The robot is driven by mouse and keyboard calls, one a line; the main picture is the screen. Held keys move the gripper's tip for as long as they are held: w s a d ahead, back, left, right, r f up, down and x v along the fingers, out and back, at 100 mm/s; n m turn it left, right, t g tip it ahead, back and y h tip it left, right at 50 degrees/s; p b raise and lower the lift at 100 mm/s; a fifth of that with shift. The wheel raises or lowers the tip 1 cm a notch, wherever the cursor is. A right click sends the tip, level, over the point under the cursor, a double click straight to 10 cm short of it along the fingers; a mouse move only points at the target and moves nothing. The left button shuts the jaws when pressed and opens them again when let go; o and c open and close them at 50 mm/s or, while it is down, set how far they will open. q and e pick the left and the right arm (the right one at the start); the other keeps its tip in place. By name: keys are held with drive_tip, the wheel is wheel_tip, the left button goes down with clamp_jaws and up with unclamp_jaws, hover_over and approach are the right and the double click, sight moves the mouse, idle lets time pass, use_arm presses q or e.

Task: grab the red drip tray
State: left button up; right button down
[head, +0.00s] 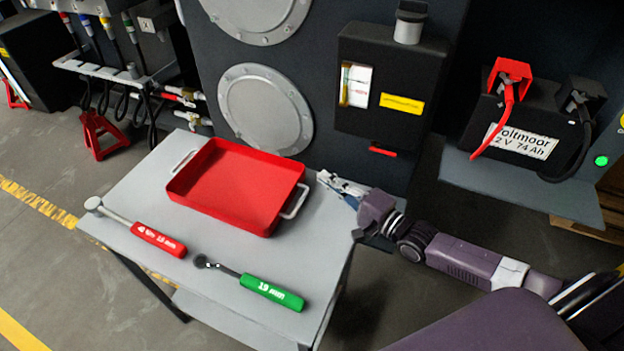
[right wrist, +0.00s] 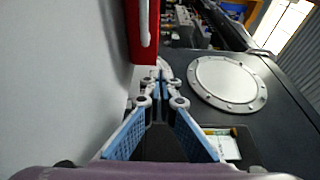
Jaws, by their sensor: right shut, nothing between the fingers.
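The red drip tray (head: 235,180) lies flat on the grey cart top (head: 135,195). It has a pale handle at its left end and another (head: 295,201) at its right end. My right gripper (head: 328,181) is just right of the tray's right end, by the cart's back right edge. Its fingers are together with nothing between them. In the right wrist view the shut fingertips (right wrist: 160,78) point towards the tray's red wall (right wrist: 135,35) and its pale handle (right wrist: 146,22), apart from the handle. My left gripper is out of view.
A red-handled tool (head: 158,239) and a green-handled ratchet (head: 270,291) lie on the cart in front of the tray. The dark chassis with round covers (head: 265,110) stands close behind. A battery (head: 530,130) sits on a shelf at right.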

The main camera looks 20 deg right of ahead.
sight(290, 181)
drive_tip(key=shift+w+a+p, duration=0.2)
drive_tip(key=shift+w+a, duration=0.05)
drive_tip(key=shift+a, duration=0.4)
drive_tip(key=shift+w+a+p, duration=0.15)
drive_tip(key=shift+w+a, duration=0.05)
drive_tip(key=shift+a, duration=0.4)
drive_tip(key=shift+w+a+p, duration=0.2)
drive_tip(key=shift+w+a, duration=0.05)
drive_tip(key=shift+a, duration=0.4)
drive_tip(key=a, duration=0.1)
drive_tip(key=w+a, duration=0.1)
drive_tip(key=a, duration=0.1)
drive_tip(key=w+a, duration=0.1)
drive_tip(key=a, duration=0.1)
drive_tip(key=shift+a, duration=0.1)
drive_tip(key=shift+s, duration=0.1)
